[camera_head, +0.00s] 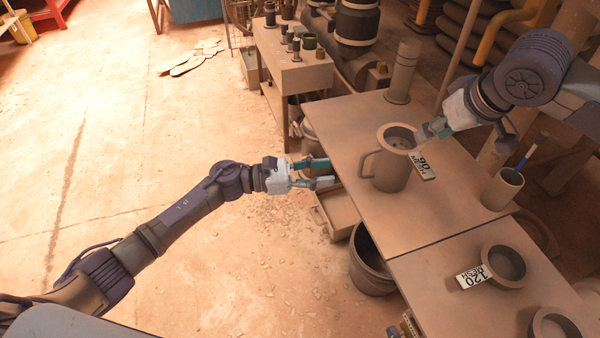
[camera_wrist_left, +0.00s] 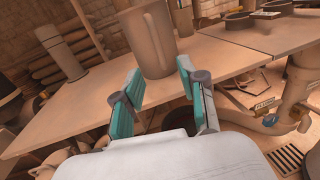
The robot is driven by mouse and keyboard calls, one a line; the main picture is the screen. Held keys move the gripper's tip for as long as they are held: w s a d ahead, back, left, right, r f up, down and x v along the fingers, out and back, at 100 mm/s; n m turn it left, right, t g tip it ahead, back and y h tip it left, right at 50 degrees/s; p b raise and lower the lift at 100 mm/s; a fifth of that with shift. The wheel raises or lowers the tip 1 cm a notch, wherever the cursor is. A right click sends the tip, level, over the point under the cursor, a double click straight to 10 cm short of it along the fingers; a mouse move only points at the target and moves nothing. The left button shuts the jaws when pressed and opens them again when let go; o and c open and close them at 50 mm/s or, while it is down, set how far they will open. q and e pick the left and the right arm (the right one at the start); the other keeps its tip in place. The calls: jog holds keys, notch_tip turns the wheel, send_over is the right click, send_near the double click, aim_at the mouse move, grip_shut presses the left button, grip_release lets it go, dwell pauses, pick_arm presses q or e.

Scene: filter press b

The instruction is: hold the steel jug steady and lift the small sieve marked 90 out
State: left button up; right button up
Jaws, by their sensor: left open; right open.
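The steel jug (camera_head: 391,168) stands upright on the table, its handle toward the left; its body also shows in the left wrist view (camera_wrist_left: 151,42). The small sieve (camera_head: 399,138) sits in the jug's mouth, and its tag marked 90 (camera_head: 422,166) hangs out over the right side. My left gripper (camera_head: 332,173) is open and empty, left of the jug and apart from it, with the jug beyond its fingers in the left wrist view (camera_wrist_left: 158,85). My right gripper (camera_head: 426,136) is open at the jug's right rim, near the tag; whether it touches is unclear.
A sieve marked 120 (camera_head: 504,265) lies on the nearer table. A cup with a brush (camera_head: 502,188) stands right of the jug, and a tall cylinder (camera_head: 402,72) behind it. A bucket (camera_head: 371,262) is below the table's left edge. Table left of the cup is clear.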

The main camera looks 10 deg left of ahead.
pick_arm(q)
send_near(385, 162)
jog(key=w+d+f, duration=0.2)
jog(key=f, duration=0.1)
jog(key=shift+w+d, duration=0.15)
jog(key=shift+d, duration=0.15)
jog(key=shift+c, duration=0.3)
grip_shut()
